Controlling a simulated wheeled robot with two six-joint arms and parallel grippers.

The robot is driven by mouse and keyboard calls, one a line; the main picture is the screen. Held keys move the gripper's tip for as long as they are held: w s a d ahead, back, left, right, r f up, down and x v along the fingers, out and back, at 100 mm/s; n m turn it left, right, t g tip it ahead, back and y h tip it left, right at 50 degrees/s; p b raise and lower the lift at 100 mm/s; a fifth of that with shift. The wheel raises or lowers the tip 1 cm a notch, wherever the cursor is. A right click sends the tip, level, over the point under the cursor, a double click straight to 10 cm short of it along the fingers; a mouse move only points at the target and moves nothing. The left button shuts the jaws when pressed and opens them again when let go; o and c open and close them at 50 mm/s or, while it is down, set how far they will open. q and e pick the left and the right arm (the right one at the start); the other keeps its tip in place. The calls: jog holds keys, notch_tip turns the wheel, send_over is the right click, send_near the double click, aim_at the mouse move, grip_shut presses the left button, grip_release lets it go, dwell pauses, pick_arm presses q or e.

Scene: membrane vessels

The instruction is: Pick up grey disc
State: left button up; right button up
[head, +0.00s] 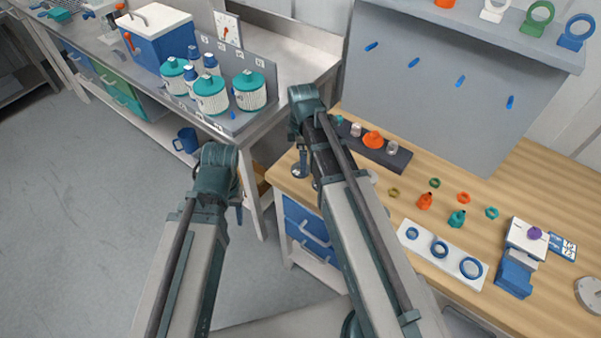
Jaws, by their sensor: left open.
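A pale grey round piece (373,177) lies on the wooden bench just right of my right arm, which partly covers it; I cannot tell whether it is the grey disc. A larger grey round object (589,294) sits at the bench's right edge, cut by the frame. My left gripper (240,212) shows small and dark beside my left arm's raised joint, over the gap between the benches. It is open, apart from both grey pieces.
The wooden bench (545,190) holds a dark rack (385,152), small orange and teal bottles, a white plate with blue rings (412,233) and a blue-white device (515,280). Teal-lidded vessels (211,95) and a blue mug (187,140) are at the left bench. Floor is clear at left.

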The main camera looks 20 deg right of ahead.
aim_at(295, 173)
notch_tip(295, 173, down, 4)
jog(key=b, duration=0.3)
jog(key=shift+s, duration=0.1)
jog(key=shift+r, duration=0.1)
jog(key=c, duration=1.3)
jog(key=shift+r, duration=0.1)
